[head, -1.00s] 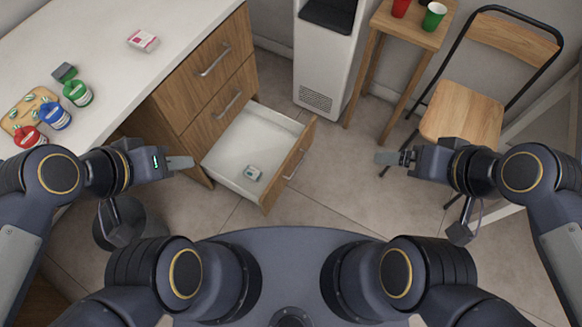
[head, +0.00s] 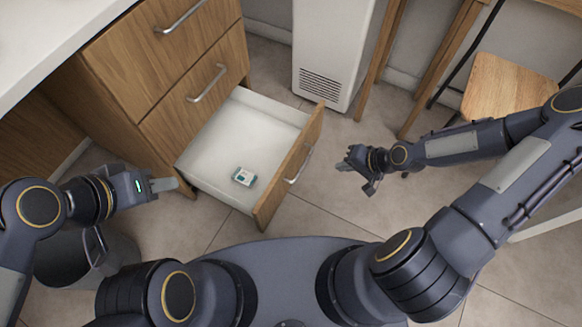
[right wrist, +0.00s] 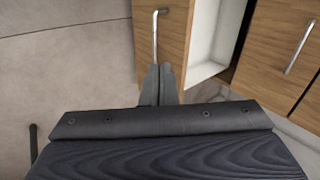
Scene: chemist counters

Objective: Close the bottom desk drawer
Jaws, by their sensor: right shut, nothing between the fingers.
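The bottom desk drawer (head: 268,205) stands pulled out of the wooden desk, its white inside showing. Its wooden front with a metal handle (head: 299,166) faces right in the head view. A small white and teal box (head: 243,176) lies in it. My right gripper (head: 347,163) is shut and empty, out to the right of the drawer front and apart from it in the head view. In the right wrist view its fingertips (right wrist: 161,70) point toward the drawer front (right wrist: 174,35), just below the handle's end in the picture. My left gripper (head: 164,184) is at the drawer's left side; its finger opening is unclear.
Two closed drawers (head: 165,65) sit above, under the white counter. A white appliance (head: 333,50) stands behind the open drawer. A wooden stool (head: 505,85) and table legs are at the back right. A dark bin (head: 75,258) is at the lower left.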

